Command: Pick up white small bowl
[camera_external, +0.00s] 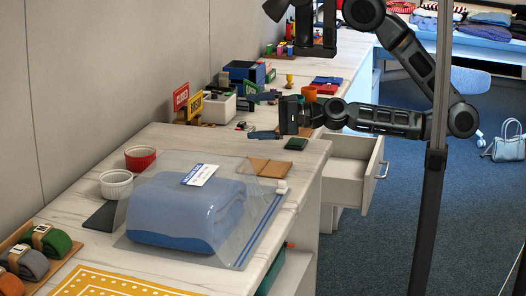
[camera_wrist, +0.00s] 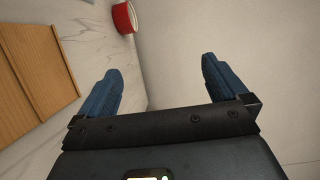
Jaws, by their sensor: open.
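The white small bowl (camera_external: 116,185), with ribbed sides, stands upright on the marble-look counter near the wall. A red bowl (camera_external: 140,158) stands just behind it, and a red and white bowl (camera_wrist: 123,17) shows at the top of the wrist view. My gripper (camera_external: 256,116) is open, its two fingers spread and pointing left, above the counter's far part. It is well to the right of and behind the white bowl, touching neither bowl. In the wrist view the blue fingers (camera_wrist: 162,80) have nothing between them. I cannot make out the white bowl there.
A clear bag (camera_external: 190,212) with folded blue cloth lies right of the white bowl. A dark flat piece (camera_external: 103,216) lies in front of the bowl. Rolled ties (camera_external: 50,241) sit at left. Signs and boxes (camera_external: 245,72) stand behind my gripper. A drawer (camera_external: 356,165) is open.

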